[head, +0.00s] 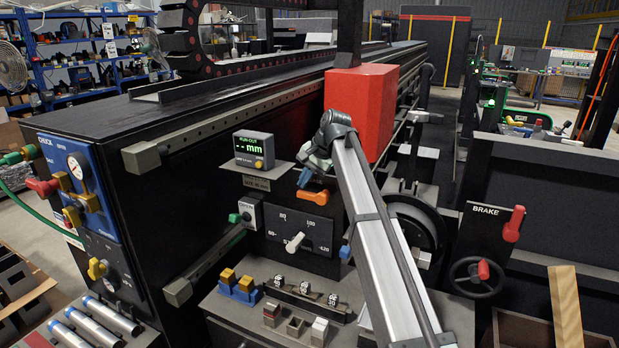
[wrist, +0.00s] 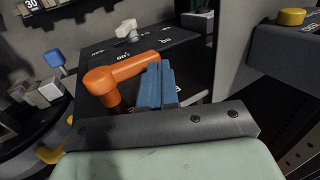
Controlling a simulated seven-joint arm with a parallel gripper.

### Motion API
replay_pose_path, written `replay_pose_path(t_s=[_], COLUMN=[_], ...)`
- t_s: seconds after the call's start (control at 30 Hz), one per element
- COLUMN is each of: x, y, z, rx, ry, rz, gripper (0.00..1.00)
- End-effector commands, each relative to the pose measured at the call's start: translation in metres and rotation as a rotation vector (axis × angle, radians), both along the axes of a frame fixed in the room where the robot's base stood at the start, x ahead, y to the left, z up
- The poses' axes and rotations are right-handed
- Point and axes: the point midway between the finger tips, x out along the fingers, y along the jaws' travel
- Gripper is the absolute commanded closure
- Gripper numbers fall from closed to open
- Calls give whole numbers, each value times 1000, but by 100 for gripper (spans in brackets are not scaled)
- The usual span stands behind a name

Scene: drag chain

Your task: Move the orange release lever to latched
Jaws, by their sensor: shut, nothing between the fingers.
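The orange release lever (head: 316,197) sits on the front of the machine, above the dark panel with the white knob. In the wrist view the orange lever (wrist: 135,70) has a thick rounded end at the lower left, and its arm runs to the upper right. My gripper (head: 304,178) is at the lever, its blue fingertips just above it in the head view. In the wrist view the blue fingers (wrist: 157,88) of my gripper are shut together, with nothing between them. They are right beside the lever's arm; I cannot tell whether they touch it. The lever's latch marking is not readable.
A white knob (head: 295,242) is on the dark panel below the lever. A run-out display (head: 254,150) stands to the left. A red block (head: 360,105) is behind my arm. A tray with small blocks (head: 300,300) lies below. The brake panel (head: 488,235) is at the right.

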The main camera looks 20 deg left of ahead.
Motion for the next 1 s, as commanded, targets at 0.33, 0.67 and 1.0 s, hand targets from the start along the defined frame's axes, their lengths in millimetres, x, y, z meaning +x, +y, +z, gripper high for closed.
replay_pose_path(t_s=[0.33,0.67,1.0], x=[0,0,0], y=[8,10,10], z=[-10,-13,-12], rx=[0,0,0], ry=[0,0,0], rz=[-1,0,0], gripper=[100,100,100])
